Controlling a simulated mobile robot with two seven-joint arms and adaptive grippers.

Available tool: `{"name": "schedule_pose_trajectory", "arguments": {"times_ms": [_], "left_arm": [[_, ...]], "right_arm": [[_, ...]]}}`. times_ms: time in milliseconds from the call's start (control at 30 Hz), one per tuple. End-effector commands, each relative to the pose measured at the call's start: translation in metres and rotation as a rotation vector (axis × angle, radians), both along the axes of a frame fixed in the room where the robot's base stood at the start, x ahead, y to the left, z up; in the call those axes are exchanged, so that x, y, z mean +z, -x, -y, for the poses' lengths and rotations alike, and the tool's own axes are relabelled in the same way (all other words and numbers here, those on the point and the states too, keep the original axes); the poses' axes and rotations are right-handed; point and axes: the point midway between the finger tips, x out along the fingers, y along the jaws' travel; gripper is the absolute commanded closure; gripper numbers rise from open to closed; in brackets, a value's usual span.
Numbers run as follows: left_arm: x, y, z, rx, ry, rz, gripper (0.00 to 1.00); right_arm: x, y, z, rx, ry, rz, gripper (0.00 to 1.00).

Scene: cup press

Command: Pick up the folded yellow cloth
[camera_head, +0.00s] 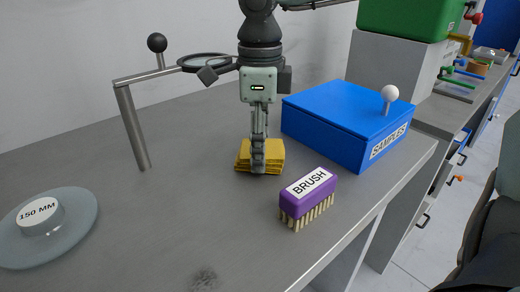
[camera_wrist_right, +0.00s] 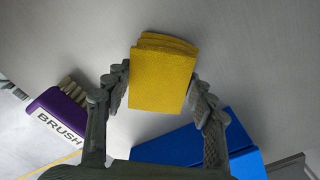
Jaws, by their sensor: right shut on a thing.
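The folded yellow cloth (camera_head: 274,153) lies on the grey table in the head view, its layers stacked. My right gripper (camera_head: 258,168) points down at it from above. In the right wrist view the cloth (camera_wrist_right: 162,75) sits between the two fingers of my right gripper (camera_wrist_right: 158,92), which are shut on its sides. I cannot tell whether the cloth is clear of the table. My left gripper is not in view.
A purple brush (camera_head: 308,196) lies in front of the cloth to the right. A blue samples box (camera_head: 335,120) with a white knob stands close behind on the right. A ring stand (camera_head: 135,125) and a grey 150 MM disc (camera_head: 80,222) are at left. The table's middle left is clear.

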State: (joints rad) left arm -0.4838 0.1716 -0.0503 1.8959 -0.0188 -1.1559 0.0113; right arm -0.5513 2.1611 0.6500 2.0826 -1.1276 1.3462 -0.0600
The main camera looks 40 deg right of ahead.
Motion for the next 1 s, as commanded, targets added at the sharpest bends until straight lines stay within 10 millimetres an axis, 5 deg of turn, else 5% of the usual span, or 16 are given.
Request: {"name": "schedule_pose_trajectory", "arguments": {"times_ms": [267, 700, 1000], "left_arm": [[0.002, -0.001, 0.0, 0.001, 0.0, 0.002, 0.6], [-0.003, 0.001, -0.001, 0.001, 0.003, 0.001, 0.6], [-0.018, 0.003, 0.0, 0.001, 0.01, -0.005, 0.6]], "right_arm": [[0.044, -0.002, 0.0, -0.001, 0.001, 0.007, 0.73], [0.193, -0.001, 0.0, -0.002, 0.002, 0.005, 0.73], [0.258, 0.0, -0.001, 0.001, 0.0, 0.001, 0.73]]}}
